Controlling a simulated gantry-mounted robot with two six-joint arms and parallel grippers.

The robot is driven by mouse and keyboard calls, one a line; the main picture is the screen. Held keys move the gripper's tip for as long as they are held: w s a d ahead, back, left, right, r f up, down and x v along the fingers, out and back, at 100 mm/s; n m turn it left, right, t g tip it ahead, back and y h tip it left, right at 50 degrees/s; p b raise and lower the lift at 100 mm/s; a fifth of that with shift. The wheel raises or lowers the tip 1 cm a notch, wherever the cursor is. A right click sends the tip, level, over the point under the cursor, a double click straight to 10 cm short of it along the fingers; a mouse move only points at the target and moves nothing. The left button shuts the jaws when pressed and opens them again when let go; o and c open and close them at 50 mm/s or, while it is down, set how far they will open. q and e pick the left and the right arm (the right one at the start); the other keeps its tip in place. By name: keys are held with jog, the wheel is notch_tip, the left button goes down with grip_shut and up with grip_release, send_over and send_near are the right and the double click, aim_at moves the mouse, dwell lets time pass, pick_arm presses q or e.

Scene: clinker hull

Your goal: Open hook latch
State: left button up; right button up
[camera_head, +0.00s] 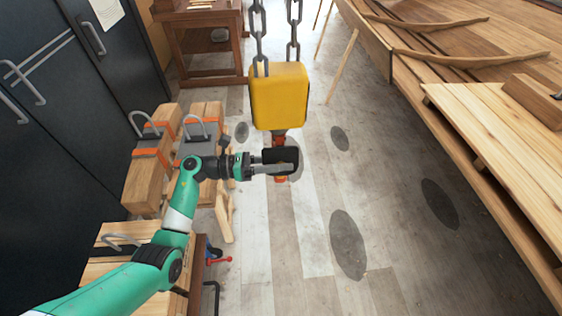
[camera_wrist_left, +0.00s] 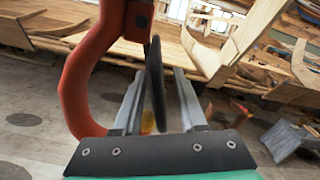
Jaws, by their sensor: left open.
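A yellow hoist block (camera_head: 278,94) hangs on chains in the head view, with an orange hook (camera_head: 281,179) below it, mostly hidden behind my left gripper. My left gripper (camera_head: 292,163) is at the hook's height. In the left wrist view the curved orange hook (camera_wrist_left: 76,90) fills the left side. A thin dark latch (camera_wrist_left: 155,88) stands between the two fingers of my left gripper (camera_wrist_left: 160,78). The fingers are apart, one on each side of it; I cannot tell whether either touches it. The latch is not discernible in the head view. My right gripper is not in view.
Dark cabinets (camera_head: 60,110) line the left wall. The planked wooden hull (camera_head: 470,60) is on the right. The floor (camera_head: 310,230) between is clear.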

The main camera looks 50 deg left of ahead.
pick_arm(q)
grip_shut()
jog(key=shift+r, duration=0.1)
dwell(1.3)
